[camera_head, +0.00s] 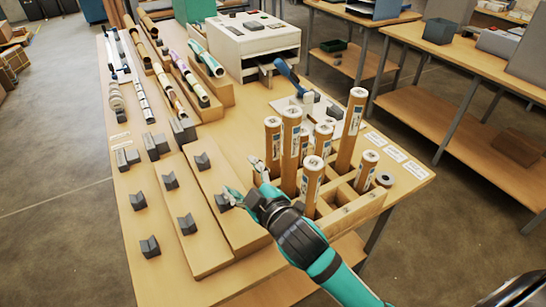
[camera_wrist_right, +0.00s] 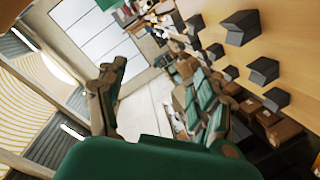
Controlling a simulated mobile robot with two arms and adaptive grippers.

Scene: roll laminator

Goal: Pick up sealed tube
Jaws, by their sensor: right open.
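Several brown cardboard tubes with white labels stand upright in a wooden divided rack (camera_head: 345,215) at the front right of the table. They include a tall tube (camera_head: 350,130), a front tube (camera_head: 310,185) and a left tube (camera_head: 272,145). I cannot tell which one is sealed. My right gripper (camera_head: 243,180) is open and empty, just left of the rack, its fingers pointing away from the tubes toward the V-blocks. Its spread fingers also show in the right wrist view (camera_wrist_right: 160,110), with no tube between them. My left gripper is not in view.
Grey V-blocks (camera_head: 187,224) sit on wooden boards at the left; some show in the wrist view (camera_wrist_right: 240,27). Rolled tubes (camera_head: 188,75) lie at the back left. A white laminator (camera_head: 245,45) stands behind. A blue-handled tool (camera_head: 290,75) lies behind the rack.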

